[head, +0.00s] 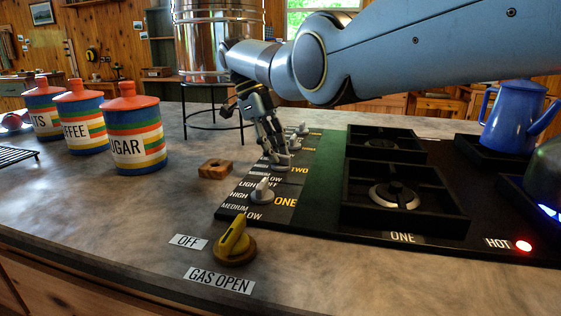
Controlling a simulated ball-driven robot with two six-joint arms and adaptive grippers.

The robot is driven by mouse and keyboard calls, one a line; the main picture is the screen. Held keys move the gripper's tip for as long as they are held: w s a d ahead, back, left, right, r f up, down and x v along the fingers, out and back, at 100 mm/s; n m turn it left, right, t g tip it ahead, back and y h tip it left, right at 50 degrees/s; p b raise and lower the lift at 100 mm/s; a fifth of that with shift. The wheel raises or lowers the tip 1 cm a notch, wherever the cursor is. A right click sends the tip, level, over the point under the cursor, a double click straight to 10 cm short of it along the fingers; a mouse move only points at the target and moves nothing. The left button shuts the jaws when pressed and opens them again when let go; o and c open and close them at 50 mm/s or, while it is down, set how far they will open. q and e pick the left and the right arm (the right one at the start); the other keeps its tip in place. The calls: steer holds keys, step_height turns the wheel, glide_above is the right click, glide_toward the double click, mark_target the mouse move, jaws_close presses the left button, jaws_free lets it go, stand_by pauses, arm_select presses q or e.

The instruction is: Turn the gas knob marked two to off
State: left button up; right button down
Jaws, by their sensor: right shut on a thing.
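The gas knob marked two (281,166) is a small grey knob on the dark control strip, beside the orange word TWO. My right gripper (272,152) points down over it, its fingers shut on the knob and hiding most of it. Which way its pointer faces I cannot tell. The grey knob marked one (263,191) stands nearer on the same strip, apart from the gripper. More grey knobs (301,130) show farther back. My left gripper is not in view.
A yellow gas valve (236,241) stands at the front, near OFF and GAS OPEN labels. Striped canisters (139,140) and a wooden block (215,169) are to the left. A metal container (200,45) stands behind. Burners (393,195), a blue kettle (510,117) and a red HOT light (523,246) are right.

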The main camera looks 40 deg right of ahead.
steer(key=shift+s+f+m+b, duration=0.1)
steer(key=shift+f+m+b, duration=0.25)
steer(key=shift+m+b, duration=0.25)
steer(key=shift+d+r+m+g+y+b, duration=0.15)
steer(key=shift+m+g+y+b, duration=0.15)
steer(key=shift+m+y+b, duration=0.55)
steer(key=shift+m+h, duration=0.25)
steer(key=c, duration=1.4)
jaws_free()
steer(key=shift+o, duration=0.2)
steer(key=shift+r, duration=0.1)
